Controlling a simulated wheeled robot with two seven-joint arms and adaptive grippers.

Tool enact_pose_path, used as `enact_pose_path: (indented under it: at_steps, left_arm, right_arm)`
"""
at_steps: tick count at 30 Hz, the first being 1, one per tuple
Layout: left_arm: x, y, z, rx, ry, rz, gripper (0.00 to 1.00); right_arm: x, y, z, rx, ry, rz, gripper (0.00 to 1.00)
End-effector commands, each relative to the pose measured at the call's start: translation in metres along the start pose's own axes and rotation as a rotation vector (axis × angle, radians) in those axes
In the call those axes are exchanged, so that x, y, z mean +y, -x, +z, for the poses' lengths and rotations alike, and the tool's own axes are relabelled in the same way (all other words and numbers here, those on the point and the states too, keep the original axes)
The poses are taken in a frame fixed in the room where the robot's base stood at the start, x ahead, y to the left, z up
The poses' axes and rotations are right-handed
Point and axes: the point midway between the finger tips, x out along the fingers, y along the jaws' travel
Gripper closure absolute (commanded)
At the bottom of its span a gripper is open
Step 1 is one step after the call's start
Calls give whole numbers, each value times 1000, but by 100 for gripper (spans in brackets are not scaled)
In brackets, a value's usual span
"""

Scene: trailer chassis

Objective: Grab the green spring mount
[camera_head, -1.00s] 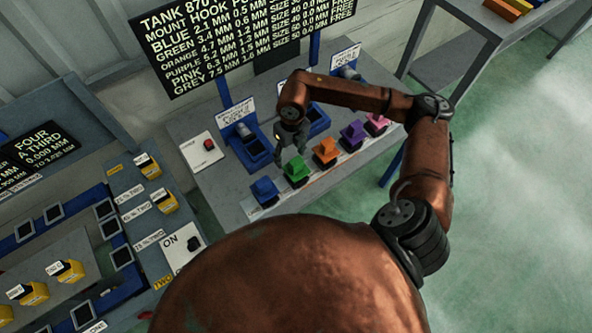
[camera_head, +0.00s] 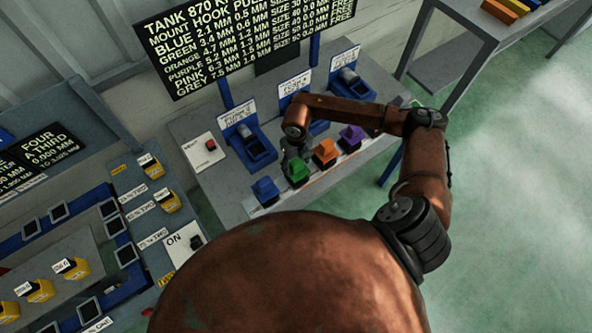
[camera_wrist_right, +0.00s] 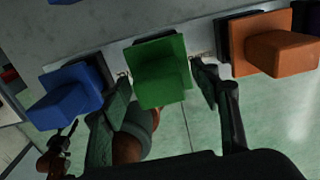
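The green spring mount (camera_head: 298,171) stands in a row on the grey table between a blue mount (camera_head: 265,188) and an orange mount (camera_head: 325,151). My right gripper (camera_head: 292,158) is right at the green mount, coming down over it. In the right wrist view the green mount (camera_wrist_right: 160,72) lies between the two spread fingers of my right gripper (camera_wrist_right: 160,90). A gap shows between the mount and the right-hand finger; contact on the left-hand side cannot be told. My left gripper is not in view.
In the right wrist view the blue mount (camera_wrist_right: 66,95) and orange mount (camera_wrist_right: 272,45) stand close on either side. A purple mount (camera_head: 351,137) stands further right. Blue fixtures (camera_head: 254,148) and a sign board (camera_head: 240,45) are behind.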

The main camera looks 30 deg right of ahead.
Motion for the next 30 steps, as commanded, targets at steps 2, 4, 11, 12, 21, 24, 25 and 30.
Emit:
enact_pose_path:
  at_steps: [2, 4, 11, 12, 21, 24, 25, 30]
  left_arm:
    - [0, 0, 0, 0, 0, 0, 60]
    - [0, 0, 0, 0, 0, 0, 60]
    - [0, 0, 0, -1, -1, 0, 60]
    - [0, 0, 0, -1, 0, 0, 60]
    - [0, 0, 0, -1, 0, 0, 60]
    - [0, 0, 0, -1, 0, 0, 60]
    - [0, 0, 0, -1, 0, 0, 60]
    - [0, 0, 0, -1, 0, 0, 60]
  right_arm:
    - [0, 0, 0, 0, 0, 0, 49]
    - [0, 0, 0, 0, 0, 0, 54]
    - [0, 0, 0, 0, 0, 0, 70]
    - [0, 1, 0, 0, 0, 0, 72]
    - [0, 1, 0, 0, 0, 0, 93]
    - [0, 1, 0, -1, 0, 0, 100]
    - [0, 1, 0, 0, 0, 0, 100]
    - [0, 1, 0, -1, 0, 0, 100]
